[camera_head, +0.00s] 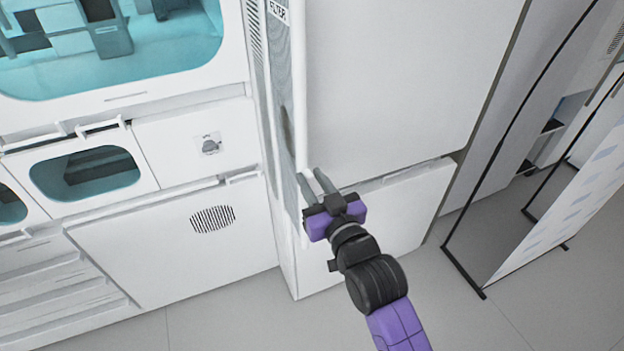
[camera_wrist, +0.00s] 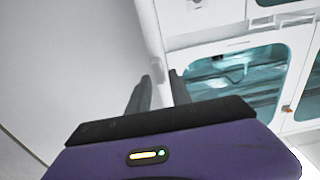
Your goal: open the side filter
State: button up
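The side filter (camera_head: 283,110) is a tall, narrow white panel with grey mesh, labelled FILTER near its top in the head view. A long white vertical bar (camera_head: 298,90) runs along its right edge. My gripper (camera_head: 312,176) is at the lower end of this bar, with its two grey fingers apart. In the wrist view my gripper (camera_wrist: 164,82) points at the white bar (camera_wrist: 153,40), which lines up with the gap between the fingertips. I cannot tell whether either finger touches it.
A large smooth white panel (camera_head: 400,70) stands right of the filter. White cabinets with teal windows (camera_head: 85,172) are on the left. A black-framed stand (camera_head: 490,200) is at the right. Grey floor (camera_head: 420,310) is open in front.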

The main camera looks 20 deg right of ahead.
jog(key=shift+o, duration=0.7)
jog(key=shift+s+f, duration=0.1)
jog(key=shift+s, duration=0.1)
jog(key=s+b, duration=0.1)
jog(key=s, duration=0.6)
jog(key=shift+s+b, duration=0.2)
jog(key=shift+b, duration=0.1)
